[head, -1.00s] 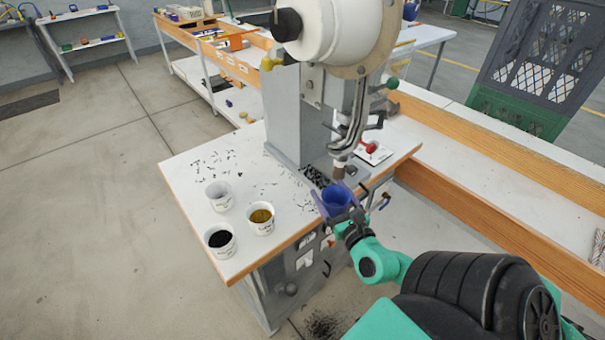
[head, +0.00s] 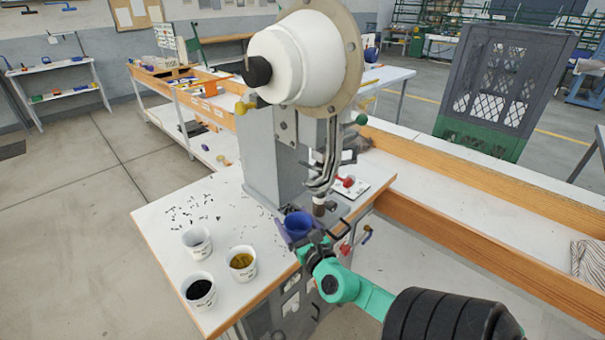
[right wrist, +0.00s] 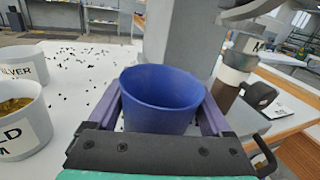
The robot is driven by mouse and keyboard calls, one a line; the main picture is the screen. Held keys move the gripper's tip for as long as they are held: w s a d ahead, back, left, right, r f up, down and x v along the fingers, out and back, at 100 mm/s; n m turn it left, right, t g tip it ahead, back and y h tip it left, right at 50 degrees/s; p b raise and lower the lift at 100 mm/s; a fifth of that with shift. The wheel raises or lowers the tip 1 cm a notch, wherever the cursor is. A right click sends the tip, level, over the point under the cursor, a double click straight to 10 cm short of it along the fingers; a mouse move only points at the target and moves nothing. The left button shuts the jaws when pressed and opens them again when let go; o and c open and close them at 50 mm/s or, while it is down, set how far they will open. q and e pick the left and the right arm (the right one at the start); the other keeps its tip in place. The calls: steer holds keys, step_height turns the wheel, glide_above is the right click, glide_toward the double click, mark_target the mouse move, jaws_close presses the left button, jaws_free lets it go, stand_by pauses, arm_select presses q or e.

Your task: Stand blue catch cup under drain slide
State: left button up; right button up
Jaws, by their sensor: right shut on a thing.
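The blue catch cup (head: 298,223) is upright at the front edge of the press table, just left of the press's lower nose. My right gripper (head: 297,238) is shut on it, with purple fingers on both sides. In the right wrist view the blue cup (right wrist: 161,98) looks empty and sits between the fingers. I cannot tell whether its base touches the table. The press (head: 273,150) stands behind the cup, and its curved metal chute (head: 325,165) comes down to the cup's right. I cannot tell for sure which part is the drain slide. My left gripper is not in view.
A red-knobbed part (head: 348,182) and a wooden-edged bench (head: 450,210) are at the right.

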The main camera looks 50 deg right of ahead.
steer(key=w, duration=0.5)
steer(key=w+f+b, duration=0.1)
steer(key=w, duration=0.1)
steer(key=shift+w, duration=0.25)
steer(key=shift+s+f+b, duration=0.1)
steer(key=shift+f+b, duration=0.8)
steer(key=shift+f, duration=0.05)
steer(key=shift+f+b, duration=0.45)
steer(key=shift+b, duration=0.05)
steer(key=o, duration=1.1)
step_height(320, 180, up, 8)
steer(key=p, duration=0.7)
steer(key=shift+s+p, duration=0.1)
steer(key=shift+p, duration=0.2)
